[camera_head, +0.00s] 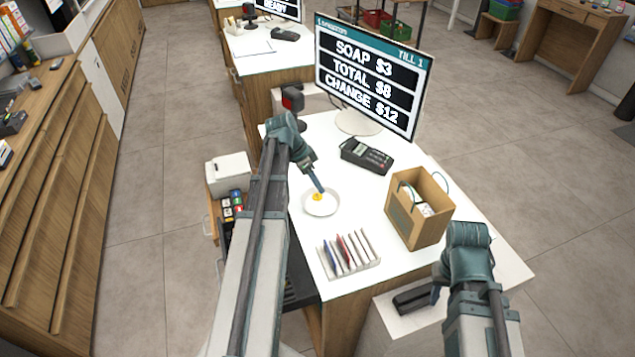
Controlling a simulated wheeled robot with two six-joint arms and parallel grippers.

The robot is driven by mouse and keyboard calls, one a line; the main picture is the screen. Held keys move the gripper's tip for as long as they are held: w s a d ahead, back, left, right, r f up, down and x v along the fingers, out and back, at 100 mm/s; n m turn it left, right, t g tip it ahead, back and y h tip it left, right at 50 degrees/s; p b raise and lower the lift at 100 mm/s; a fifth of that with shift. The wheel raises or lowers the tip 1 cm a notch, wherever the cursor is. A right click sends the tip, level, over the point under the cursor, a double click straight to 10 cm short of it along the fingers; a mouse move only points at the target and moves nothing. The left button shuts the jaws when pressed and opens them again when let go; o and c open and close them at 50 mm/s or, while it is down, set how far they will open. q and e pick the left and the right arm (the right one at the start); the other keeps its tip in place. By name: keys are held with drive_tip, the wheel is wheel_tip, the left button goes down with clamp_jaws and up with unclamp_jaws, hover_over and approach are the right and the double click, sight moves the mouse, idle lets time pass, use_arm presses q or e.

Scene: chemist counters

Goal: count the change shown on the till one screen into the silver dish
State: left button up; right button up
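The till one screen (370,75) reads SOAP $3, TOTAL $8, CHANGE $12. The silver dish (321,210) is a pale round dish on the white counter, left of the paper bag. A small yellow piece (317,197), which looks like a coin, shows inside the dish's outline. My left gripper (320,189) points down over the dish, its tips right by the yellow piece. I cannot tell whether it holds the piece or the piece lies in the dish.
A card terminal (366,156) stands below the screen. A brown bag (419,207) with goods stands right of the dish. Bare counter surrounds the dish.

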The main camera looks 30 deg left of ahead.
use_arm(q)
drive_tip(key=p+v, duration=1.1)
drive_tip(key=v, duration=0.2)
drive_tip(key=shift+p, duration=0.3)
drive_tip(key=shift+a+r, duration=0.1)
wheel_tip(320, 180, up, 6)
drive_tip(key=p, duration=0.6)
